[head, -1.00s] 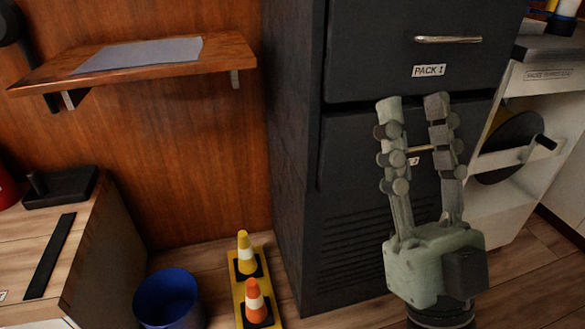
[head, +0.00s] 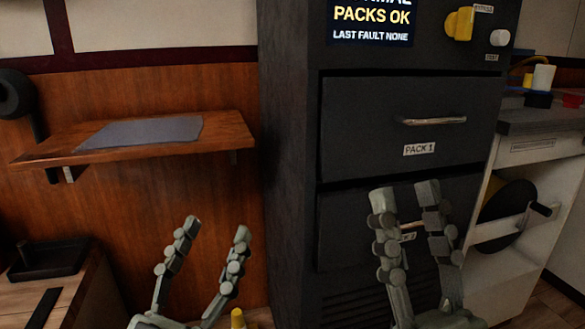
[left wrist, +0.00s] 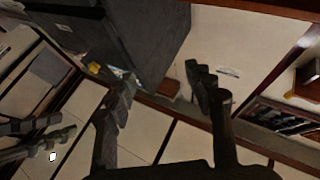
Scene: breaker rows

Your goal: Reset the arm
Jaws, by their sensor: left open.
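My left gripper (head: 208,252) is in the lower middle of the head view, fingers pointing up and spread apart with nothing between them. It stands in front of the wood-panelled wall, below the shelf. In the left wrist view its fingers (left wrist: 160,85) are spread and empty. My right gripper (head: 405,195) is at the lower right of the head view, fingers up, in front of the dark cabinet (head: 292,150). Its fingers are apart with a clear gap, and it covers part of the lower drawer.
The cabinet has a drawer labelled PACK 1 (head: 400,115), a lit screen (head: 370,18) reading PACKS OK and a yellow knob (head: 459,23). A wooden shelf (head: 215,130) carries a grey sheet (head: 145,132). A white unit with a reel (head: 505,215) stands at the right.

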